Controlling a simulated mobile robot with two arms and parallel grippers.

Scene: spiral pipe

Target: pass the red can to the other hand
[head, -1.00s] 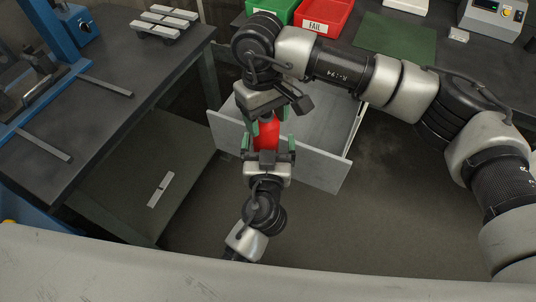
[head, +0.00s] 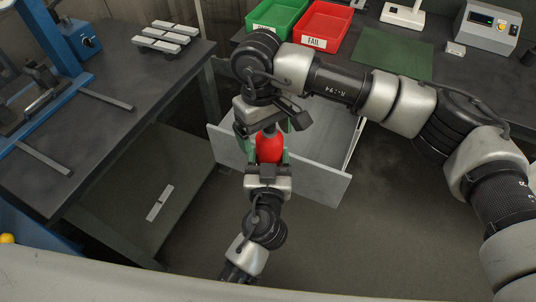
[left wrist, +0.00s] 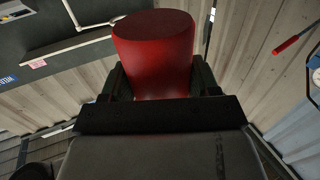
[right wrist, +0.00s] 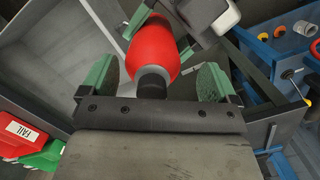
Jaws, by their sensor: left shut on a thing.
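The red can (head: 269,147) has a dark narrow neck and stands between my two grippers in the head view. My left gripper (head: 268,166), below it, is shut on its lower part. The left wrist view shows the can (left wrist: 155,50) between the left fingers. My right gripper (head: 267,130) is above the can, at its neck end. In the right wrist view the green-padded right fingers (right wrist: 155,82) are wide apart, with the neck of the can (right wrist: 152,55) between them and gaps on both sides. The right fingers are partly hidden in the head view.
An open grey drawer (head: 318,182) is just behind the grippers. A red FAIL bin (head: 325,22) and a green bin (head: 278,14) stand on the back bench. A dark table (head: 110,105) with a blue machine is at the left. Floor right of the drawer is clear.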

